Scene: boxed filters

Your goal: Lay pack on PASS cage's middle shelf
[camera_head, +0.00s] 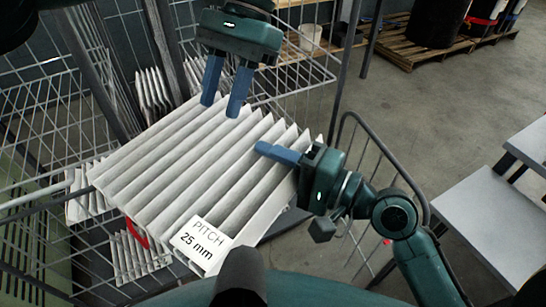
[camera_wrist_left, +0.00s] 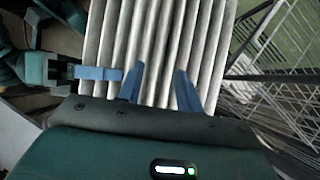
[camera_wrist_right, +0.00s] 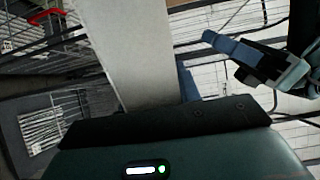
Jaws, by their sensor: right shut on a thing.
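The pack (camera_head: 190,165) is a white pleated filter with a label reading "PITCH 25 mm" on its near side. It is held tilted in front of a wire cage (camera_head: 60,130); no PASS sign is readable. My right gripper (camera_head: 275,152) is shut on the pack's right edge, one blue finger over the pleats. The right wrist view shows the pack's pale side wall (camera_wrist_right: 125,50) close up. My left gripper (camera_head: 224,92) is open and empty over the pack's far part. In the left wrist view its spread fingers (camera_wrist_left: 160,85) are over the pleats (camera_wrist_left: 160,30).
Other pleated packs stand in the cage behind (camera_head: 153,90) and below (camera_head: 140,258) the held one. A red strip (camera_head: 134,232) shows by its near left. A grey table (camera_head: 495,225) stands right; a pallet (camera_head: 410,45) lies behind. Open floor lies between.

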